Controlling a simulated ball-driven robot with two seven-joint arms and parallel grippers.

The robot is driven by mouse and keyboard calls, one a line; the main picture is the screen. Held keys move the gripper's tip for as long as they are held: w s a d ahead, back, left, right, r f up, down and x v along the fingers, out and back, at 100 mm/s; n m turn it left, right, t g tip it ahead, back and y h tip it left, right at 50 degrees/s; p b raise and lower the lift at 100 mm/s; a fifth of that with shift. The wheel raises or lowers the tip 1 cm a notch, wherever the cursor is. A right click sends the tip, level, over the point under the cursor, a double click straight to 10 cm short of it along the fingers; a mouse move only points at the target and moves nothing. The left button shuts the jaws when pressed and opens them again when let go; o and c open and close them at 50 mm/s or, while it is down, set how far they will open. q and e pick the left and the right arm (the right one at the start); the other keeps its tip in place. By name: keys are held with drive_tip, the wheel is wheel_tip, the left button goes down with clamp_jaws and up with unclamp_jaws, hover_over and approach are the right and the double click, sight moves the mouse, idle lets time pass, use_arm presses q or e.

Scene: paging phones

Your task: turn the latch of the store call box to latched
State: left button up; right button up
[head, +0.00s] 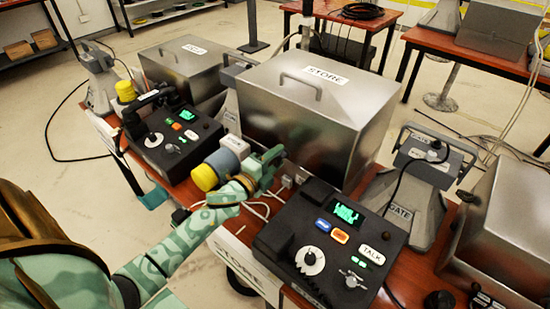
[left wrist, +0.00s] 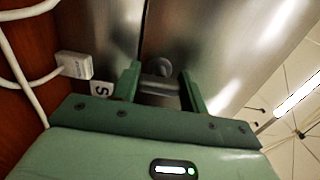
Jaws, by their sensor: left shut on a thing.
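The store call box is the large steel box with a sloped lid and a STORE label (head: 325,75) in the middle of the head view. My left gripper (head: 268,166) is at the lower front left of this box. In the left wrist view, its two green fingers (left wrist: 160,90) stand on either side of a small round metal latch knob (left wrist: 158,67) on the steel front, and are shut on it. The fingers partly hide the latch, so its turn position cannot be told. In the head view my gripper hides the latch. My right gripper is not in view.
A black console (head: 330,245) with a dial, buttons and green screen stands in front of the box. A second console (head: 175,140) is to the left. A yellow and grey cylinder (head: 206,177) is close beside my left arm. White cables (left wrist: 25,80) run nearby.

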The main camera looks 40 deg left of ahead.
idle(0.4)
use_arm(q)
drive_tip(key=o, duration=1)
drive_tip(key=shift+s, duration=0.1)
drive_tip(key=s, duration=0.5)
drive_tip(key=s+a+p, duration=0.1)
drive_tip(key=s, duration=0.4)
drive_tip(key=s+p, duration=0.1)
drive_tip(key=s, duration=0.5)
drive_tip(key=shift+s+a, duration=0.1)
drive_tip(key=shift+a, duration=0.1)
drive_tip(key=shift+f, duration=0.1)
